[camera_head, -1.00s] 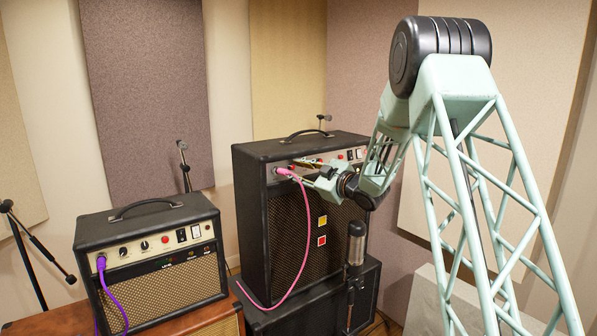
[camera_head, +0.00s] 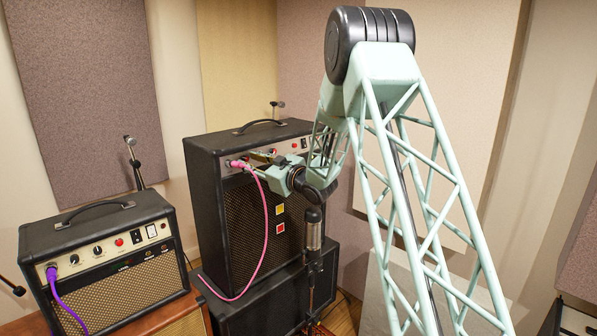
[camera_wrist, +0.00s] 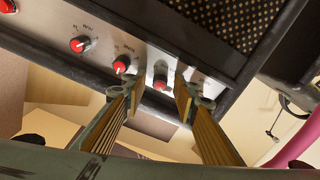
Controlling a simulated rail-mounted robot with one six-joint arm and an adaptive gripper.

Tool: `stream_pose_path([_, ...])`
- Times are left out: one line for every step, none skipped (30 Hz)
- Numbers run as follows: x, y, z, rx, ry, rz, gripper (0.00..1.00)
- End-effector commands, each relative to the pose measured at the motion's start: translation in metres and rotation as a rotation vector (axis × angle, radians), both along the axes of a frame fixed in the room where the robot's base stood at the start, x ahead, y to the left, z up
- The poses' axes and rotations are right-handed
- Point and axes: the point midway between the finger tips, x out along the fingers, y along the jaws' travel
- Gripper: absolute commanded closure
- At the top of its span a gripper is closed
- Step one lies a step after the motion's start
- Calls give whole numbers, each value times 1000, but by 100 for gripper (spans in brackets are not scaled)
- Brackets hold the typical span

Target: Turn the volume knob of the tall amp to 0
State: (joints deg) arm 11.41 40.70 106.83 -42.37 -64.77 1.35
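The tall black amp (camera_head: 242,222) stands in the middle of the head view. Its silver control panel runs along the top front edge, partly hidden by my gripper. The wrist view shows this panel up close, with several red-capped knobs in a row. My gripper (camera_wrist: 158,92) is open. Its two fingers stand on either side of the end knob (camera_wrist: 160,76), with a visible gap on each side. Another knob (camera_wrist: 121,64) lies just left of the left finger.
A pink cable (camera_head: 264,215) is plugged into the panel's left end, close to my gripper. A microphone (camera_head: 313,230) stands in front of the amp. The tall amp rests on a dark cabinet (camera_head: 255,312). A shorter amp (camera_head: 110,265) with a purple cable stands at left.

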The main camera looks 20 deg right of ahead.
Motion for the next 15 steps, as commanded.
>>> stream_pose_path([0, 1, 1, 19, 9, -3, 73])
stream_pose_path([0, 1, 1, 31, 15, -6, 73])
stream_pose_path([-1, 1, 1, 44, 22, -9, 73])
stream_pose_path([-1, 1, 1, 55, 26, -11, 73])
stream_pose_path([-1, 1, 1, 67, 32, -15, 73])
stream_pose_path([-1, 1, 1, 81, 37, -17, 73])
stream_pose_path([-1, 1, 1, 91, 42, -21, 73])
stream_pose_path([-1, 1, 1, 101, 46, -23, 73])
stream_pose_path([-1, 2, 1, 115, 52, -24, 73])
stream_pose_path([-1, 2, 1, 125, 57, -28, 73])
stream_pose_path([-1, 2, 1, 135, 61, -29, 73])
stream_pose_path([-1, 2, 1, 149, 67, -33, 73])
stream_pose_path([-1, 2, 1, 159, 71, -35, 73])
stream_pose_path([-1, 2, 2, 168, 76, -37, 73])
stream_pose_path([-1, 3, 1, 181, 81, -39, 73])
